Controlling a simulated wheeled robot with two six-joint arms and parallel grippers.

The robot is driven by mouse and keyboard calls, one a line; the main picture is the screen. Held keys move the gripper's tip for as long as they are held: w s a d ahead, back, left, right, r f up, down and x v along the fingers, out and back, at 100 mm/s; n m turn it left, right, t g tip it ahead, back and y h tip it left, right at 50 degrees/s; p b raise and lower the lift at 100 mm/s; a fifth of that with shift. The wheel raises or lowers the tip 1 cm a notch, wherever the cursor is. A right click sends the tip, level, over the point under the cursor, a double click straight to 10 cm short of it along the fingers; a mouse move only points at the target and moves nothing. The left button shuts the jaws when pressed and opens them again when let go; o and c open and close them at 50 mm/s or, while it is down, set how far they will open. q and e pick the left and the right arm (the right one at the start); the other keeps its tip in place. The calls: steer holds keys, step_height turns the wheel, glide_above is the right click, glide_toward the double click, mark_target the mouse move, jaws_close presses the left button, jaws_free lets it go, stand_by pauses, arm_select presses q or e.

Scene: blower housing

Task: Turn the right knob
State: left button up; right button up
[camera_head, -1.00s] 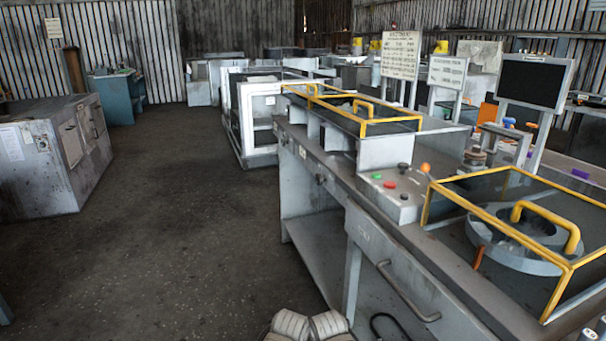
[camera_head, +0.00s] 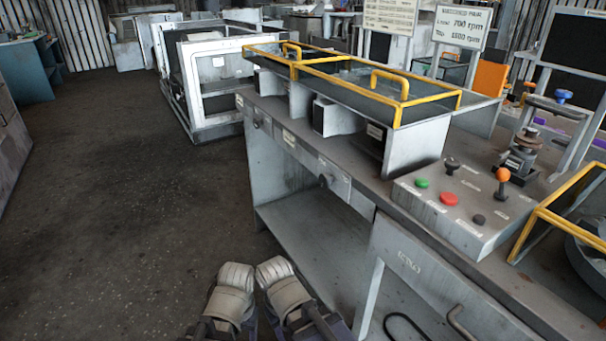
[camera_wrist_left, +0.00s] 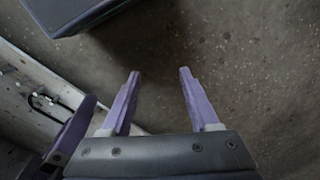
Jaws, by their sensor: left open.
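Two knobs sit on the front panel of the grey workbench in the head view. The right knob (camera_head: 326,179) is grey and sticks out from the panel, and the left knob (camera_head: 255,122) is smaller and farther off. My left gripper (camera_wrist_left: 158,75) is open and empty in the left wrist view, above bare floor and apart from the knobs. A purple part (camera_wrist_left: 72,132) at the left of that view seems to belong to my right gripper; its jaws do not show clearly. My two arms are at the bottom of the head view, short of the bench.
A control box (camera_head: 465,205) with green and red buttons, black knobs and an orange-topped lever stands on the bench. The floor (camera_head: 140,210) to the left is clear.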

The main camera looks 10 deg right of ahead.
arm_select(q)
steer(key=shift+o, duration=1.4)
steer(key=w+d+r+m+h+p, duration=0.1)
steer(key=w+d+r+h+p, duration=0.1)
steer(key=w+d+r+h, duration=0.2)
steer(key=w+h, duration=0.1)
steer(key=w, duration=0.2)
steer(key=shift+w+d+m+t, duration=0.15)
steer(key=shift+d+m+t, duration=0.1)
steer(key=shift+m+t, duration=0.15)
steer(key=m+t+h+p, duration=0.2)
steer(key=m+t+h, duration=0.4)
steer(key=h, duration=0.7)
glide_toward(323, 182)
steer(key=shift+x, duration=4.15)
steer(key=shift+w, duration=0.1)
steer(key=shift+c, duration=0.2)
jaws_close()
